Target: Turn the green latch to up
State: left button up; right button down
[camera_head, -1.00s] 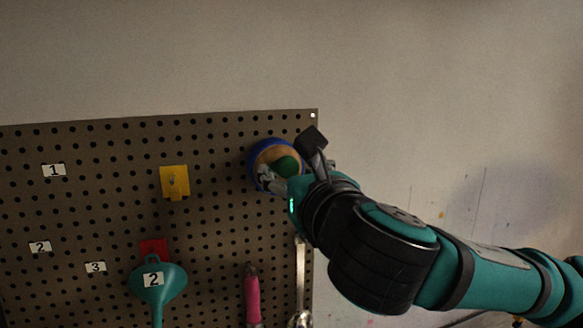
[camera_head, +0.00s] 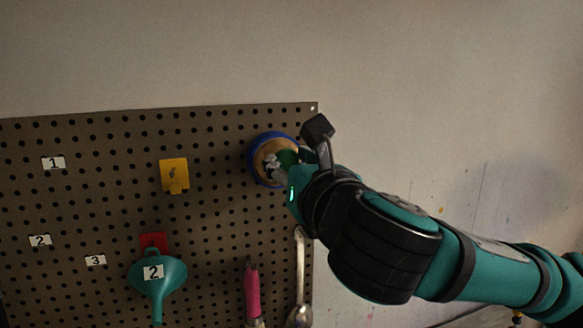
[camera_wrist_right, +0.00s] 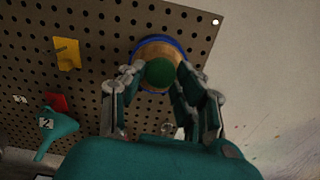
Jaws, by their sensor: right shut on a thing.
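The green latch (camera_head: 287,157) sits on a round wooden disc with a blue rim (camera_head: 254,158), near the pegboard's upper right corner. In the right wrist view the latch (camera_wrist_right: 160,72) shows as a rounded green end in front of the disc (camera_wrist_right: 150,47). My right gripper (camera_head: 276,164) reaches the disc from the right and is shut on the latch. In the wrist view its fingers (camera_wrist_right: 158,86) stand on both sides of the latch; the exact contact is hard to see. My left gripper is not in view.
Bare wall (camera_head: 430,80) lies above and right of the board.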

jog(key=shift+m+b, duration=5.5)
jog(key=shift+m, duration=6)
jog(key=shift+r, duration=0.1)
jog(key=c, duration=0.9)
grip_release()
jog(key=shift+c, duration=0.2)
jog(key=v, duration=1.2)
